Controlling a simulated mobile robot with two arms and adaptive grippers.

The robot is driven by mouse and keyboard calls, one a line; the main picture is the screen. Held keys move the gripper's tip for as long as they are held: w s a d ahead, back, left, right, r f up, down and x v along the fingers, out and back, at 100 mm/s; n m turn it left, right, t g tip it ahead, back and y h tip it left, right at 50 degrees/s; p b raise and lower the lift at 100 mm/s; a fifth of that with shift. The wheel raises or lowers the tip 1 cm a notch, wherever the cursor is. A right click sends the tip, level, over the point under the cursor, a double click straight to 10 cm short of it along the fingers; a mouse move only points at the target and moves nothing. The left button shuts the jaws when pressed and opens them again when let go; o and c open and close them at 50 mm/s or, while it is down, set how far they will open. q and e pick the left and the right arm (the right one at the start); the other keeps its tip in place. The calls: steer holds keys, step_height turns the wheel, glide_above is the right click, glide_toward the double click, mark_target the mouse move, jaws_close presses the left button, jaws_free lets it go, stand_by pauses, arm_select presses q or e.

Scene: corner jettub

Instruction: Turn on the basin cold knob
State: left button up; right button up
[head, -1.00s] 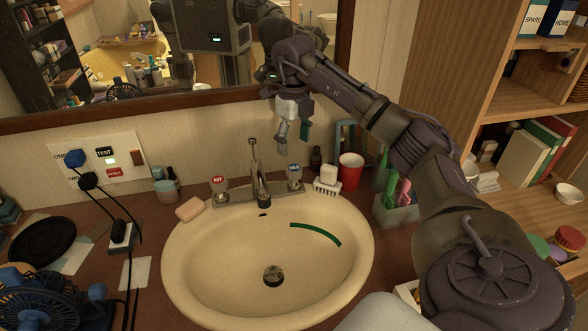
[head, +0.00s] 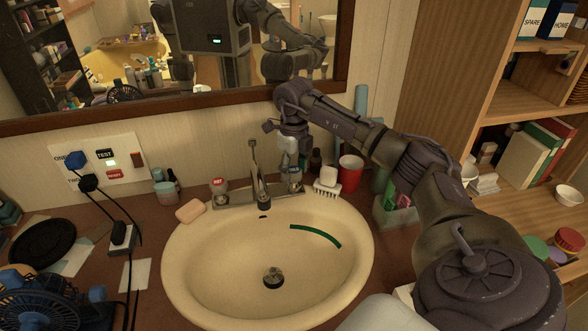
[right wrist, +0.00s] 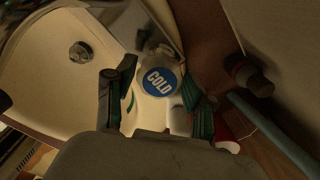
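The basin cold knob, with a blue COLD cap, shows in the right wrist view (right wrist: 160,80) beyond my right gripper (right wrist: 154,97). One dark finger is left of it and a green-padded finger is right of it. The gripper looks open, with the knob between the finger lines. In the head view, my right gripper (head: 290,163) hangs over the right side of the faucet (head: 259,180) and mostly hides the cold knob. Whether the fingers touch it I cannot tell. The hot knob (head: 219,186) has a red cap. My left gripper is out of view.
The basin (head: 200,260) is below the faucet. A white brush (head: 327,187) and a red cup (head: 350,172) stand close to the right of the cold knob. Soap (head: 190,211) lies at the left rim. The mirror frame (head: 180,105) and wall are behind.

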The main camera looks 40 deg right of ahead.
steer(key=c, duration=0.6)
steer(key=shift+c, duration=0.2)
steer(key=n+p, duration=0.1)
steer(key=n, duration=0.2)
steer(key=shift+r+n, duration=0.1)
steer(key=shift+n, duration=0.3)
steer(key=shift+n+p, duration=0.35)
steer(key=shift+n, duration=2.15)
steer(key=o, duration=1.1)
steer(key=shift+o, duration=0.2)
